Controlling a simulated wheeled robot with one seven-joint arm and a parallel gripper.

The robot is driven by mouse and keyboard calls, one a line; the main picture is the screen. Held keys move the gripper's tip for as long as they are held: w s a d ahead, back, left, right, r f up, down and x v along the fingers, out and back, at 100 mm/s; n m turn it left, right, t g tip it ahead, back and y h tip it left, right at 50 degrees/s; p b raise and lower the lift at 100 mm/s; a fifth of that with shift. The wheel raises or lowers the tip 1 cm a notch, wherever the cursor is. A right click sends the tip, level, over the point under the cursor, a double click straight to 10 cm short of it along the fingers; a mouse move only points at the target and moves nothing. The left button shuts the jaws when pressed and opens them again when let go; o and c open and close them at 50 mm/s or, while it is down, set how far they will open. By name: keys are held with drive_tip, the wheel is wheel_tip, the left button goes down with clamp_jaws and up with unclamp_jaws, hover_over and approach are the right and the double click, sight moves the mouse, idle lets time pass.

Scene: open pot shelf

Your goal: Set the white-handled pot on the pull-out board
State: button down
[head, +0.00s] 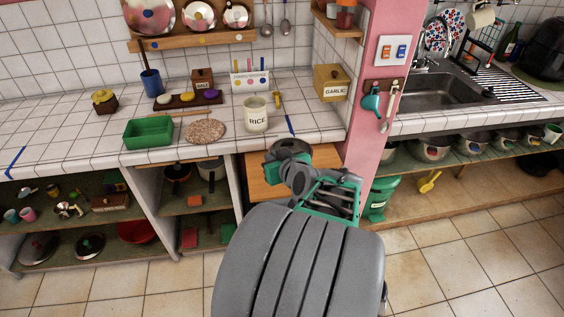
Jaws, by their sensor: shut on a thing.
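The pull-out board (262,182) is a flat orange-brown wooden panel below the counter's front edge, left of the pink pillar. My arm covers much of it. My gripper (290,150) is at the dark grey end of my arm, over the board's back part in the picture. Its fingers and anything between them are hidden by my wrist. I cannot make out a white-handled pot for sure. Whether the arm's end touches the board cannot be told.
The pink pillar (374,110) stands just right of the board. On the counter above are a RICE jar (255,115), a round trivet (205,131) and a green tray (148,133). Pots (432,147) line the shelf under the sink. A green bin (380,197) stands by the pillar.

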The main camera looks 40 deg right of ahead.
drive_tip(key=w+d+f+p, duration=0.1)
drive_tip(key=w+d+f, duration=0.1)
drive_tip(key=w+f, duration=0.1)
drive_tip(key=w+d+f+p, duration=0.1)
drive_tip(key=w+d+f, duration=0.1)
drive_tip(key=w+f, duration=0.2)
drive_tip(key=w+d+f+p, duration=0.1)
drive_tip(key=w+f, duration=0.2)
drive_tip(key=f, duration=0.1)
drive_tip(key=shift+w+d+f, duration=0.25)
drive_tip(key=shift+d+f, duration=0.1)
drive_tip(key=shift+d, duration=0.05)
drive_tip(key=shift+f, duration=0.35)
drive_tip(key=c, duration=2)
unclamp_jaws()
drive_tip(key=shift+f, duration=0.1)
drive_tip(key=o, duration=0.5)
